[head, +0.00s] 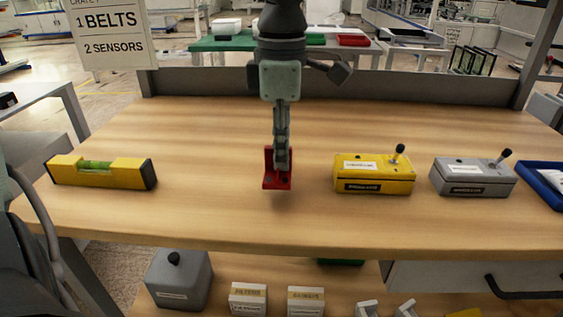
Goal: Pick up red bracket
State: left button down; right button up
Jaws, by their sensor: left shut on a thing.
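The red bracket (276,181) is a small L-shaped piece near the middle of the wooden table. My left gripper (282,160) points down from above and is shut on the bracket's upright part. The fingers hide some of that upright part. I cannot tell whether the bracket touches the table or is just above it. My right gripper is not in view.
A yellow spirit level (102,172) lies at left. A yellow box (374,175) and a grey box (473,177) with levers stand at right, beside a blue tray (541,181). The wooden table (215,215) is bare around the bracket. A shelf below holds several boxes.

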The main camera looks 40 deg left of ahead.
pick_arm(q)
notch_tip(320, 180, up, 2)
jog(key=shift+r, duration=0.1)
jog(key=s+a+r, duration=0.1)
jog(key=a+r, duration=0.5)
jog(key=a, duration=0.5)
jog(key=shift+s+a+r, duration=0.2)
jog(key=shift+a+r, duration=0.05)
jog(key=shift+a, duration=0.05)
